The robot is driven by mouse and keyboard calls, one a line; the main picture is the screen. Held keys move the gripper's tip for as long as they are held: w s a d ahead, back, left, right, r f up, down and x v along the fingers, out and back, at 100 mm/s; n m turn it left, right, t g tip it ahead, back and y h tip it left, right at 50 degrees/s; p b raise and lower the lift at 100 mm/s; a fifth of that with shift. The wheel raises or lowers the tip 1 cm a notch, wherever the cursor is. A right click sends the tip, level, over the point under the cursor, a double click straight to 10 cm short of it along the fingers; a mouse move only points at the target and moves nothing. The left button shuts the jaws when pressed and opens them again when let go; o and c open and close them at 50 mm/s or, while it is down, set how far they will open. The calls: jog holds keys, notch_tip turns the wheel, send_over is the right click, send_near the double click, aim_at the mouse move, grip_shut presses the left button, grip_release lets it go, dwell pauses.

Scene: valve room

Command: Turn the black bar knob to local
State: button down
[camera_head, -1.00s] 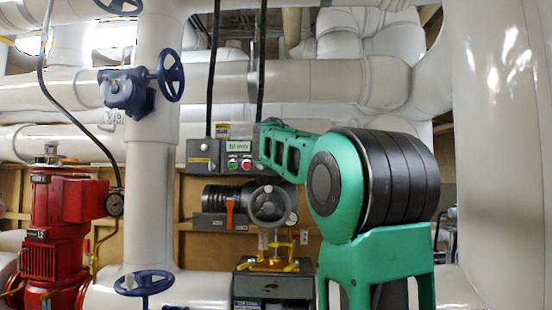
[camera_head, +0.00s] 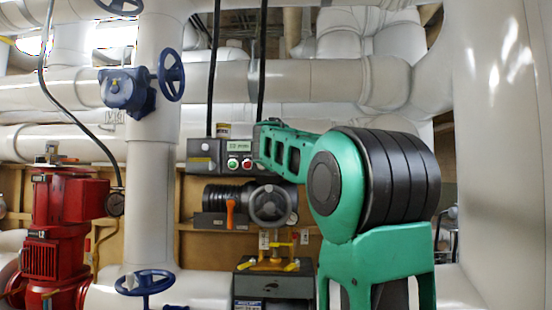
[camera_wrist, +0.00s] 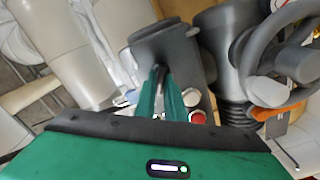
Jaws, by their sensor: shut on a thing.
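The control box (camera_head: 200,156) is a grey panel on the wall behind the pipes, with a small green-lit display (camera_head: 238,147), a green button (camera_head: 232,163) and a red button (camera_head: 246,163). My green arm covers its right end in the head view, so the bar knob is hidden there. In the wrist view, the control box (camera_wrist: 165,42) faces me, and my gripper (camera_wrist: 160,78) is shut on the black bar knob (camera_wrist: 160,73). Only a small dark part of the knob shows between the two green fingers. The red button (camera_wrist: 197,117) is close beside the fingers.
A grey handwheel (camera_head: 270,204) and a black ribbed actuator (camera_head: 228,194) with an orange lever (camera_head: 230,213) sit just below the box. Yellow-handled valves (camera_head: 274,265) are lower. A thick white pipe (camera_head: 153,190) stands left, with blue handwheels. A red pump (camera_head: 62,215) is far left.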

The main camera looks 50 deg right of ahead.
jog(key=shift+w+a, duration=0.25)
jog(key=shift+w, duration=0.05)
jog(key=c, duration=1.8)
grip_release()
jog(key=shift+f, duration=0.1)
jog(key=shift+c, duration=0.2)
jog(key=shift+s+d, duration=0.1)
jog(key=v, duration=1)
jog(key=shift+s+a, duration=0.2)
jog(key=shift+a, duration=0.1)
